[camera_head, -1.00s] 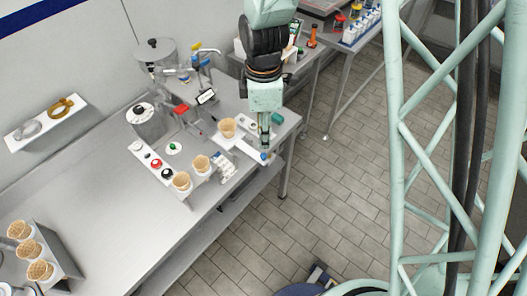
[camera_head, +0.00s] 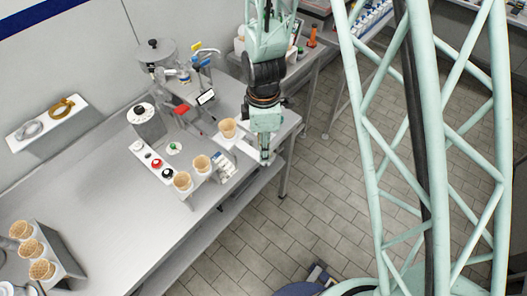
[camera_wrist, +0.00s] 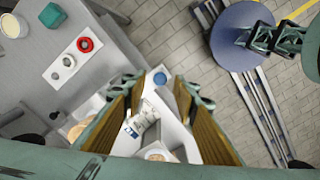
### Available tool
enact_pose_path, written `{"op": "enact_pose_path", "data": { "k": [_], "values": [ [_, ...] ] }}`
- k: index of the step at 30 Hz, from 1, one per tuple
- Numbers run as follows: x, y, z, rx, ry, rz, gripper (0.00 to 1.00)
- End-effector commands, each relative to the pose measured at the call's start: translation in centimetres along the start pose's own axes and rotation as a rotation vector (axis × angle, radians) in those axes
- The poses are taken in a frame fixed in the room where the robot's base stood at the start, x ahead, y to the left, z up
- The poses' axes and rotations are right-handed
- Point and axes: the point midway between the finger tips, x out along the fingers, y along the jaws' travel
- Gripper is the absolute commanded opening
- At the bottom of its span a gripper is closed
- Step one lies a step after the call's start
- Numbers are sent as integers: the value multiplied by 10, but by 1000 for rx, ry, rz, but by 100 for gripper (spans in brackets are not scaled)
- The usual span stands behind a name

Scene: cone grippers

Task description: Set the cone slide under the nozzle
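The white cone slide (camera_head: 245,147) lies at the right end of the steel counter. A waffle cone (camera_head: 228,127) stands upright at its far end. In the wrist view the slide (camera_wrist: 176,130) lies between my fingers, with its blue knob (camera_wrist: 158,78) near the fingertips. My gripper (camera_head: 265,157) is low over the slide's near end and hides the knob in the head view. In the wrist view my gripper (camera_wrist: 160,88) has its fingers wide apart on both sides of the knob. I cannot make out the nozzle clearly.
A button panel (camera_head: 157,163) and two cones in a holder (camera_head: 193,172) stand left of the slide. A white and blue packet (camera_head: 224,166) lies close beside it. A hopper (camera_head: 155,53) and a small screen (camera_head: 206,97) stand behind.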

Motion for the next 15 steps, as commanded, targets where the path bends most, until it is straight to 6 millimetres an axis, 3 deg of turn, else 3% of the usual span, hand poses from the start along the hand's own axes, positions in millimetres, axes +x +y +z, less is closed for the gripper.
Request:
{"op": "enact_pose_path", "data": {
  "k": [15],
  "values": [
    [19,0,0,0,0,-1,27]
  ]
}}
